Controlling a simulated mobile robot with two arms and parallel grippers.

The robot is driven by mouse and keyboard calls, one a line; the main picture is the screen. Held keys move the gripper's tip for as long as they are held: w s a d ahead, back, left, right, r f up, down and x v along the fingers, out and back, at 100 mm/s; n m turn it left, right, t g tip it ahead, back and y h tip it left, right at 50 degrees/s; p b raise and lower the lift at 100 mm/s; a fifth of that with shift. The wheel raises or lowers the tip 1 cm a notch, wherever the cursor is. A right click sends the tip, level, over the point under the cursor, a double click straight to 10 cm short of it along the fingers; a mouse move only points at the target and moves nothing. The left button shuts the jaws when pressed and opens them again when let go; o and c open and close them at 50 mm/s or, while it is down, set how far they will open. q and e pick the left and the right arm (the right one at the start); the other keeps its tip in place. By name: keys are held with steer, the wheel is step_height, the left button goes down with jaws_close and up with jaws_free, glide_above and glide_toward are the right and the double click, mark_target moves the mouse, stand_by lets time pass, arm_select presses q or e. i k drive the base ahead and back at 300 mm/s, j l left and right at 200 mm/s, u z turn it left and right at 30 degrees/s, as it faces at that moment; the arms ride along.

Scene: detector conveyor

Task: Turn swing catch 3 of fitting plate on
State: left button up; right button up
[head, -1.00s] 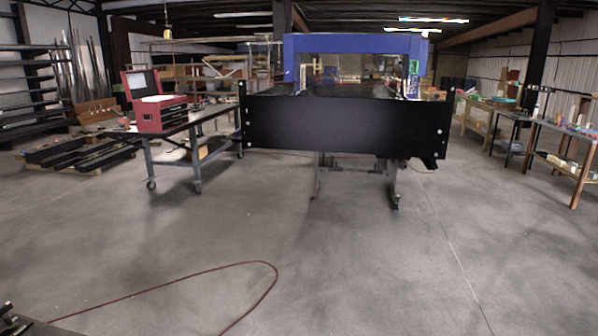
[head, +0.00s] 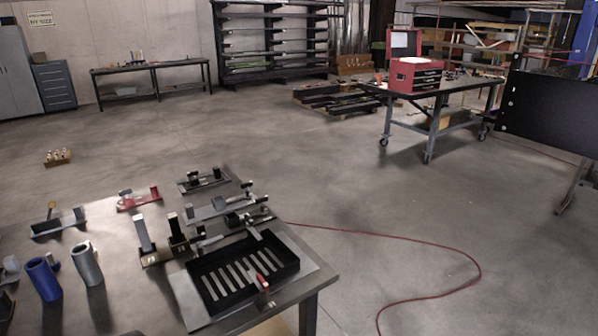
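Neither of my grippers is in view. A metal-topped workbench (head: 118,305) fills the lower left of the head view and bears several fixtures. Near its right corner lies a flat grey plate (head: 183,300) with a black slotted frame (head: 292,262) and a small red lever (head: 262,282). Behind it are several small dark plates with blocks and bars, one of them a grey plate (head: 208,211). I cannot tell which of these is the fitting plate. No catch number is readable, so swing catch 3 and its position cannot be made out.
A blue cylinder (head: 45,280) and a grey cylinder (head: 87,264) stand at the bench's left. A red hose (head: 440,247) lies on the floor to the right. A wheeled table with a red toolbox (head: 415,75) stands farther back. The floor between is mostly clear.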

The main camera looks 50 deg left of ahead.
mark_target(198, 239)
steer(key=u, duration=2.05)
